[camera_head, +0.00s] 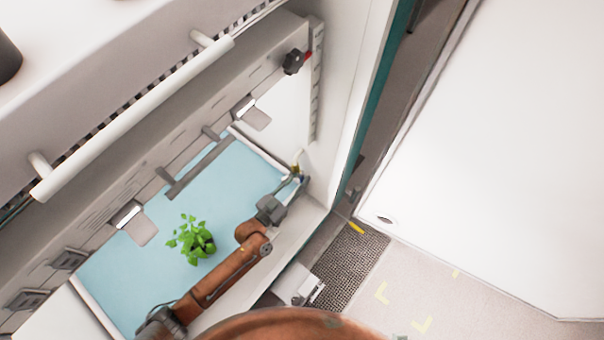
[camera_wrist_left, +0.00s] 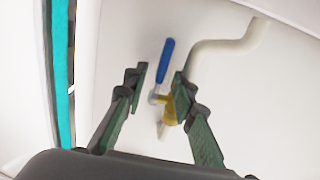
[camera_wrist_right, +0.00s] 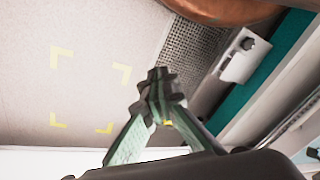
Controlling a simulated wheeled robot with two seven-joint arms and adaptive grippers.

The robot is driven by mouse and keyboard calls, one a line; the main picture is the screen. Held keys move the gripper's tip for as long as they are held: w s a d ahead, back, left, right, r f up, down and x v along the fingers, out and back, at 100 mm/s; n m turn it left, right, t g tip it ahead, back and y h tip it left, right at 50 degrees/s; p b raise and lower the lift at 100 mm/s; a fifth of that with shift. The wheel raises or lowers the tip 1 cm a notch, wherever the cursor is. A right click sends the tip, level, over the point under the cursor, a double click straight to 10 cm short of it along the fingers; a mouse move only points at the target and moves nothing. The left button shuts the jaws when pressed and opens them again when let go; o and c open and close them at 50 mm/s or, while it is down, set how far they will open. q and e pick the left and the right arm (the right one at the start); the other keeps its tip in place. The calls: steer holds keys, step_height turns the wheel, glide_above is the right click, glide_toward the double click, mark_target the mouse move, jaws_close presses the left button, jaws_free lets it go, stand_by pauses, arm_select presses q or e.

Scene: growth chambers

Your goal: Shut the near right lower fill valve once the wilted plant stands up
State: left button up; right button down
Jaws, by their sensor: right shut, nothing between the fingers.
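The fill valve has a blue lever (camera_wrist_left: 165,60) and a brass body (camera_wrist_left: 169,112) against a white wall in the left wrist view. In the head view, a small brass fitting (camera_head: 296,168) shows at the right end of the blue tray. My left gripper (camera_wrist_left: 160,82) is open, its fingers on either side of the lever's lower part and the valve; contact cannot be told. It also shows in the head view (camera_head: 296,182). The potted plant (camera_head: 190,240) has green leaves, spread and raised above its pot. My right gripper (camera_wrist_right: 160,84) is shut and empty over the floor.
The light blue tray (camera_head: 180,210) lies inside the white chamber. A black knob (camera_head: 293,62) sits on the upper right wall. A white pipe (camera_wrist_left: 220,50) bends beside the valve. A teal door edge (camera_head: 382,90) and dark floor grating (camera_head: 350,265) are to the right.

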arm_select(q)
steer(key=shift+x, duration=0.8)
jaws_close()
steer(key=shift+a, duration=0.15)
